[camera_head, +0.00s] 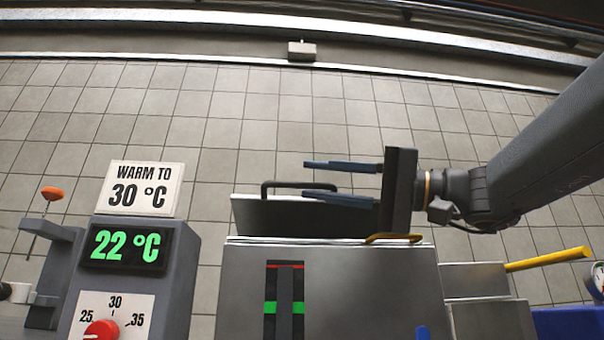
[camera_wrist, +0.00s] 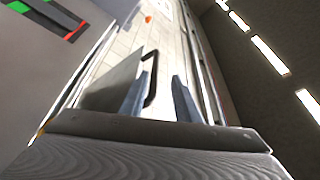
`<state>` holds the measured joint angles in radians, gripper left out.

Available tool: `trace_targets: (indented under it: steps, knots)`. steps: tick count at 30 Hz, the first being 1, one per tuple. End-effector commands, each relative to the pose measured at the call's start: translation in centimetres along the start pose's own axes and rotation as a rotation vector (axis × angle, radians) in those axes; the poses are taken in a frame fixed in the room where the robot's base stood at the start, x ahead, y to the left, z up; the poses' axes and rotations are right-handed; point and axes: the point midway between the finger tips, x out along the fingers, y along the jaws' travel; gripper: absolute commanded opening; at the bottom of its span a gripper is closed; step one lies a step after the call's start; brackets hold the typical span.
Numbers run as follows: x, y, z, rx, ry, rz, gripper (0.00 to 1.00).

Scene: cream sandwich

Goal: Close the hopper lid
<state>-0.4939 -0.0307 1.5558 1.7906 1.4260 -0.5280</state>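The hopper lid (camera_head: 280,218) is a grey panel with a black bar handle (camera_head: 300,184) on its upper edge. It stands tilted up at the back of the metal hopper (camera_head: 360,285). My gripper (camera_head: 306,179) reaches in from the right with its two blue-grey fingers apart and nothing clamped between them. In the head view the fingers overlap the handle's right part. In the wrist view the lid (camera_wrist: 112,85) is left of my gripper (camera_wrist: 158,88), and the handle (camera_wrist: 151,75) shows between the fingers, closer to the left one. I cannot tell whether they touch.
A control box with a green "22 °C" display (camera_head: 125,246), a "WARM TO 30 °C" sign (camera_head: 140,188) and a red dial (camera_head: 101,331) stands left. A yellow handle (camera_head: 548,259) sticks out at right. The tiled floor behind the hopper is clear.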

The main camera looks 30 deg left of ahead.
Motion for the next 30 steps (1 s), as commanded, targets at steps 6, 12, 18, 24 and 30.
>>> trace_targets:
  steps: [6,12,18,24,30]
  knots:
    - [-3.1,-0.2,-0.1,-0.002,0.004,0.001,0.28]
    - [-4.1,-0.1,0.0,-0.001,0.002,-0.001,0.28]
    - [-4.0,-0.1,0.0,-0.001,0.001,-0.002,0.28]
    - [-4.6,0.0,0.0,-0.002,0.003,-0.001,0.28]
    - [-5.9,0.1,0.0,-0.003,0.003,-0.001,0.28]
